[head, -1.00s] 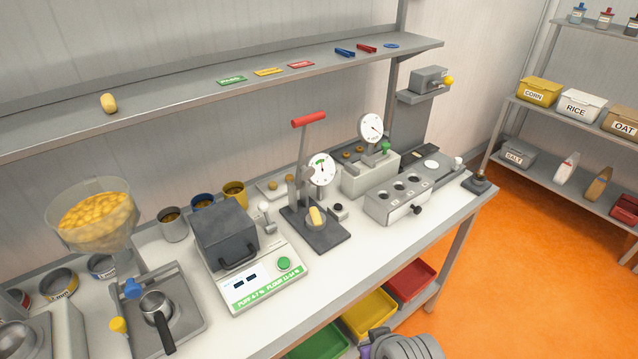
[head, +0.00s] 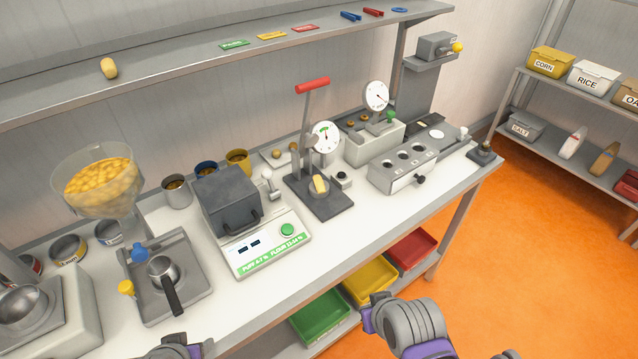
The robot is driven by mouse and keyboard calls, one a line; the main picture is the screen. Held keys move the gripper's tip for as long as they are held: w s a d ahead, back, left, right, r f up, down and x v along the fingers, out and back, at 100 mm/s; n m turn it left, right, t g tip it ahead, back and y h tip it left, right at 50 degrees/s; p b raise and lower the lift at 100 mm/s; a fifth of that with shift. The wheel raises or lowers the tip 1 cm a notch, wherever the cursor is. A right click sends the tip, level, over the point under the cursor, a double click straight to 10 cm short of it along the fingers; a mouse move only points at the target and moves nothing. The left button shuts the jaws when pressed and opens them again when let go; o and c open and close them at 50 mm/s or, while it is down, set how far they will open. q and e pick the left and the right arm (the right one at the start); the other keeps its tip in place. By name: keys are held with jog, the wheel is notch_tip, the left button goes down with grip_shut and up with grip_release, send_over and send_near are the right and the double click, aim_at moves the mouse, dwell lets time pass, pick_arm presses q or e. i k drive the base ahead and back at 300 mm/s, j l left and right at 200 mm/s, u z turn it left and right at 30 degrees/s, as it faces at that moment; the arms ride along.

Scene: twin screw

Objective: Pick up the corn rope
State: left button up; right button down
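Two short, pale yellow rope-like pieces show in the head view. One yellow piece (head: 109,68) lies on the upper shelf at the left. The other yellow piece (head: 320,185) is at the base of the red-handled press (head: 322,203) on the bench. I cannot tell which is the corn rope. My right gripper (head: 368,317), or the end of that arm, shows grey and purple at the bottom, in front of the bench. My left gripper (head: 184,349) is mostly cut off at the bottom edge. Finger openings cannot be made out; neither is near a yellow piece.
A hopper of yellow kernels (head: 98,183), a dark box on a scale (head: 229,199) and a block with round wells (head: 410,167) crowd the bench. Green, yellow and red bins (head: 411,249) sit below. The bench's front strip is clear.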

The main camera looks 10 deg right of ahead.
aim_at(318, 182)
jog(key=i+l, duration=0.15)
jog(key=l, duration=0.25)
jog(key=i+l, duration=0.1)
jog(key=l, duration=0.3)
jog(key=i+l, duration=0.15)
jog(key=l, duration=0.3)
jog(key=i+l, duration=0.15)
jog(key=l, duration=0.25)
jog(key=l+u, duration=0.1)
jog(key=u, duration=0.75)
jog(key=l+u, duration=0.15)
jog(key=u, duration=0.3)
